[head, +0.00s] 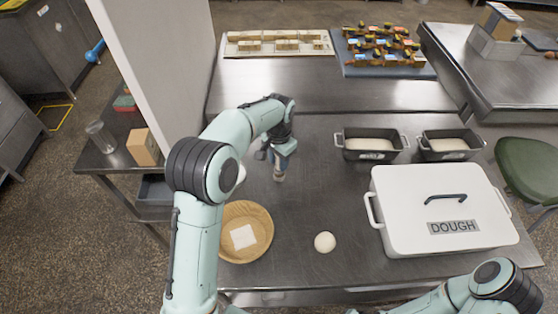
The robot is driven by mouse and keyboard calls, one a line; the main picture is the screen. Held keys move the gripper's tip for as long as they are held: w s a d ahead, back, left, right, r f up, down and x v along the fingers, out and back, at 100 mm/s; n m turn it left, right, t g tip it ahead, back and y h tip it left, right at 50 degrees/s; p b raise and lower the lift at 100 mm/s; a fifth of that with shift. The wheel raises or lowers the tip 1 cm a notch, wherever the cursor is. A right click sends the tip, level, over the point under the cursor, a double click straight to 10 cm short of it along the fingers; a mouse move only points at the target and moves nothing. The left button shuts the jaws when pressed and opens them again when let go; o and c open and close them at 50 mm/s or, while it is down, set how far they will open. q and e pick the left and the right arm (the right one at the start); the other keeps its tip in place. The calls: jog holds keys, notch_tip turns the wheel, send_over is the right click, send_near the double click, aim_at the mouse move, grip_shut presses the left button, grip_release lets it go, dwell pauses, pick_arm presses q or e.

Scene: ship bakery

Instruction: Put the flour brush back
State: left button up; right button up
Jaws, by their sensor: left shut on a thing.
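My left gripper (281,160) points down over the steel table, to the right of my forearm. It is shut on the flour brush (278,176), of which only a small pale brown end shows below the fingers. The rest of the brush is hidden by the gripper. I cannot tell whether the brush touches the table. Part of my right arm shows at the bottom right, but its gripper is out of the picture.
A wooden bowl (262,222) with a white square and a dough ball (325,242) are in front. A white DOUGH box (405,210) and two dark dough tins (350,145) (425,150) stand to the right. A white post (160,60) rises at left.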

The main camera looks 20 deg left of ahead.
pick_arm(q)
jog(key=shift+f, duration=0.2)
jog(key=shift+f, duration=0.1)
jog(key=o, duration=1)
jog(key=shift+o, duration=0.2)
notch_tip(320, 180, up, 12)
jog(key=shift+w+f+p, duration=0.1)
jog(key=shift+f+p, duration=0.05)
jog(key=shift+p, duration=0.65)
jog(key=shift+r, duration=0.35)
pick_arm(e)
jog(key=w+r, duration=0.2)
jog(key=shift+w, duration=0.3)
pick_arm(q)
jog(key=shift+f, duration=0.1)
pick_arm(e)
jog(key=shift+s, duration=0.1)
